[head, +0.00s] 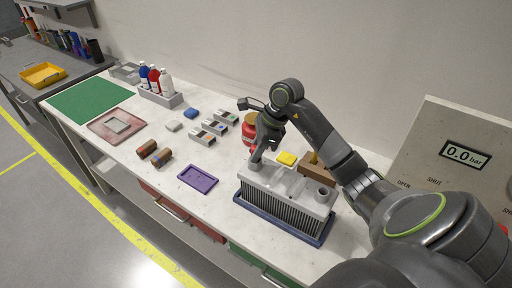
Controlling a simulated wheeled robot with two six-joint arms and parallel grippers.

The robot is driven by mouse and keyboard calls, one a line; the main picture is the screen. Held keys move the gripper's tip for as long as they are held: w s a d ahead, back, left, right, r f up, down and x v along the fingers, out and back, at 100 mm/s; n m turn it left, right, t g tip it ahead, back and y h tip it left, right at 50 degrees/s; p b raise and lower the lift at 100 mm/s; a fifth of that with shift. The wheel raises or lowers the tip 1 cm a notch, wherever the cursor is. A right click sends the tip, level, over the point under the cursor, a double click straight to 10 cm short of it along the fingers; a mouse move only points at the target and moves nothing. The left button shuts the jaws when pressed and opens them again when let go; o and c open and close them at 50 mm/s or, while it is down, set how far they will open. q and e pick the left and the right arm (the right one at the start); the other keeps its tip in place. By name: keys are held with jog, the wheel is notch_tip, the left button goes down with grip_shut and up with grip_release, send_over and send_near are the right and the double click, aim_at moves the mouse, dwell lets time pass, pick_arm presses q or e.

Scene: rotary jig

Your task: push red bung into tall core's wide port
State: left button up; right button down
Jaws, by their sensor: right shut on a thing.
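The tall core (285,191) is a grey finned block standing upright in a blue tray (272,222) on the bench. A round open port (323,192) stands up at its right end. My right gripper (257,160) points down at the port at the core's left end, with its fingertips at or just above the rim. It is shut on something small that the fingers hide. I cannot make out the red bung, nor whether anything sits inside that left port. My left gripper is not in view.
A red jar (249,128) stands just behind my right gripper. A gauge panel (466,155) stands at the right.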

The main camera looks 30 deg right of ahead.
jog(key=shift+f+b, duration=0.15)
jog(key=shift+b, duration=0.15)
jog(key=c, duration=1.3)
grip_release()
jog(key=shift+o, duration=0.5)
